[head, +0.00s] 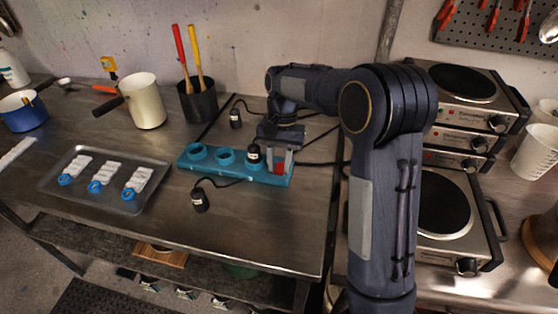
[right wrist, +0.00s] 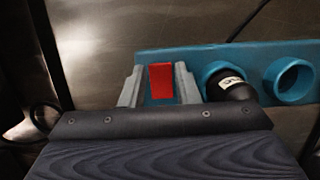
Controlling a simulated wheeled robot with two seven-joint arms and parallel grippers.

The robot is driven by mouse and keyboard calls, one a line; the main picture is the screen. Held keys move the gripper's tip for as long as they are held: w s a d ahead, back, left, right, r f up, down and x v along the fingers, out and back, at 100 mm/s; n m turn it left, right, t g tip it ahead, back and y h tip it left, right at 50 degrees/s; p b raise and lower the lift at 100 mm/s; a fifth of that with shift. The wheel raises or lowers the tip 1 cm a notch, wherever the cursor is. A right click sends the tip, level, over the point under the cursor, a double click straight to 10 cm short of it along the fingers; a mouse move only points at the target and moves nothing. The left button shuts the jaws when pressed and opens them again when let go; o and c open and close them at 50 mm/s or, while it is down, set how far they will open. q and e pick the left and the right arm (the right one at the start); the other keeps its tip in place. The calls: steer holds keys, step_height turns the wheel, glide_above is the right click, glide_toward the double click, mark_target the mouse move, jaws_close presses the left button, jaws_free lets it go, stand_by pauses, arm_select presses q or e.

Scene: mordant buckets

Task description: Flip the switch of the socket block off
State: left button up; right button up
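The teal socket block (head: 222,169) lies on the metal table, with several round sockets in a row and a red switch (head: 279,168) at its right end. A black plug (head: 253,155) with a white label stands in the socket nearest the switch. My right gripper (head: 279,172) points down over the right end of the block. In the right wrist view its two grey fingers (right wrist: 160,92) are apart, one on each side of the red switch (right wrist: 161,82); whether they touch it I cannot tell. The plug (right wrist: 230,84) is just right of the fingers there. My left gripper is not in view.
Loose black plugs lie behind (head: 235,118) and in front (head: 200,200) of the block. A metal tray (head: 118,202) with white bundles, a cream pot (head: 145,103) and a black tool holder (head: 198,103) are to the left. Hot plates (head: 443,205) stand to the right.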

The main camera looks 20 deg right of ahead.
mark_target(281, 165)
steer(key=o, duration=0.3)
steer(key=shift+r, duration=0.1)
steer(key=v, duration=0.7)
steer(key=shift+w+d+r+p, duration=0.1)
steer(key=shift+r+p, duration=0.2)
